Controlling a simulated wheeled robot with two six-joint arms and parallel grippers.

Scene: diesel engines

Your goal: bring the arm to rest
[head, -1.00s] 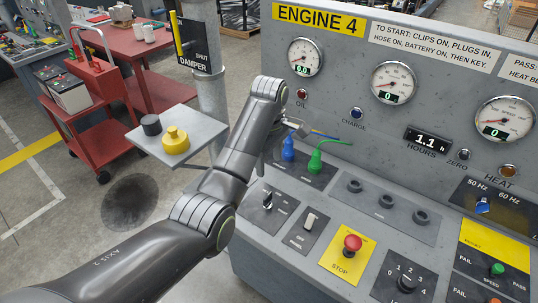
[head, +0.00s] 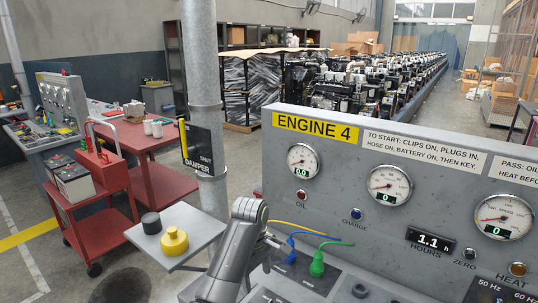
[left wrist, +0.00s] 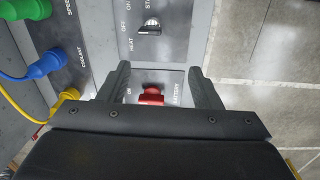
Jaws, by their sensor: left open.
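My left arm (head: 240,245) comes up from the bottom of the head view, in front of the left part of the Engine 4 panel (head: 350,140). Its left gripper (head: 275,243) shows only in part there, near the blue plug (head: 291,254). In the left wrist view my left gripper (left wrist: 160,85) is open and empty, its two fingers apart. Below them lies the red battery switch (left wrist: 151,96), between the fingers in the picture; I cannot tell how far off it is. My right gripper is not in view.
A green plug (head: 317,265) and a yellow plug (left wrist: 68,98) sit on the panel, with cables. A grey shelf (head: 175,232) holds a yellow cap (head: 174,242) and a black cap (head: 151,223). A grey post (head: 204,100) stands behind. A red cart (head: 95,190) is at left.

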